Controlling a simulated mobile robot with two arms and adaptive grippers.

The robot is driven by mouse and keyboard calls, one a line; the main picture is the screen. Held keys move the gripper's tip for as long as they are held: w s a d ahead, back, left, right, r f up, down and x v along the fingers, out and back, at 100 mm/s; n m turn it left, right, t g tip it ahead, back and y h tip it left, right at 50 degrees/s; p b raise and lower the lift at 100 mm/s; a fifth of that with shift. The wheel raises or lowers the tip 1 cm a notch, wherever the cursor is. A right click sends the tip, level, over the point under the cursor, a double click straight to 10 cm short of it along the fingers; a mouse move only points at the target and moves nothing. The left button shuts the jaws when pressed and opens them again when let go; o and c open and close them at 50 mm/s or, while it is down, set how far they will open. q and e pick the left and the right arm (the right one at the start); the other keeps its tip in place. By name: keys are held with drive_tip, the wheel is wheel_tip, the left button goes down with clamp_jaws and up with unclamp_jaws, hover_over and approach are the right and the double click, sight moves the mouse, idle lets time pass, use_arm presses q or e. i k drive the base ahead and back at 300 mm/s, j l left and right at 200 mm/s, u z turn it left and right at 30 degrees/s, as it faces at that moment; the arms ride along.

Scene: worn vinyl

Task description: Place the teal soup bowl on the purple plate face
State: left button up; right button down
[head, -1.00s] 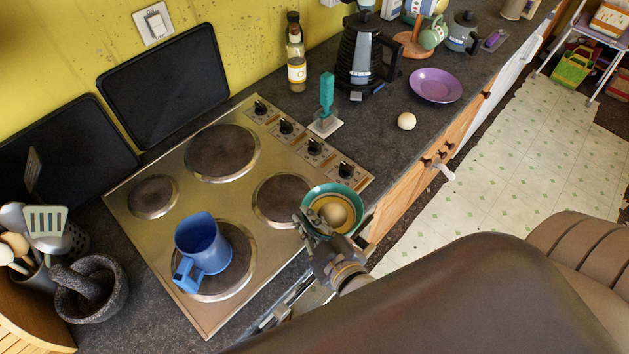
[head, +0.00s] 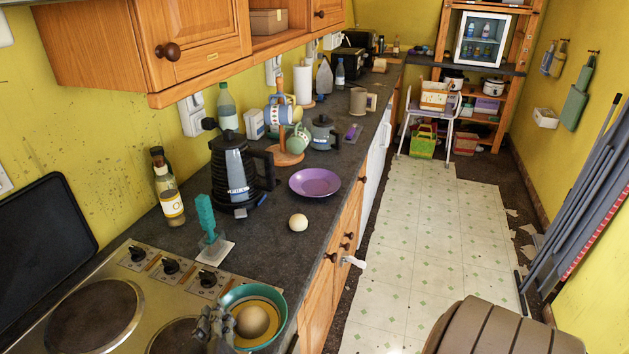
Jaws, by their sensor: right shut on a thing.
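The teal soup bowl (head: 278,297) is at the bottom of the head view, over the front right corner of the stove. It holds a yellow inner surface or dish (head: 268,317) with a round, egg-like beige thing (head: 252,321) in it. My right gripper (head: 224,322) is shut on the bowl's left rim. The purple plate (head: 315,182) lies flat on the dark counter farther back, near the counter's front edge, and its face is empty. My left gripper is not in view.
A white egg-like ball (head: 298,222) lies on the counter between bowl and plate. A teal-handled brush (head: 207,220) stands on a white square to its left. A black coffee pot (head: 232,172) stands left of the plate, and a mug tree (head: 284,125) behind it.

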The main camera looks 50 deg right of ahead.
sight(316, 186)
drive_tip(key=k+l, duration=0.35)
drive_tip(key=l, duration=0.8)
drive_tip(key=i+l, duration=0.1)
drive_tip(key=l, duration=0.75)
drive_tip(key=u, duration=0.05)
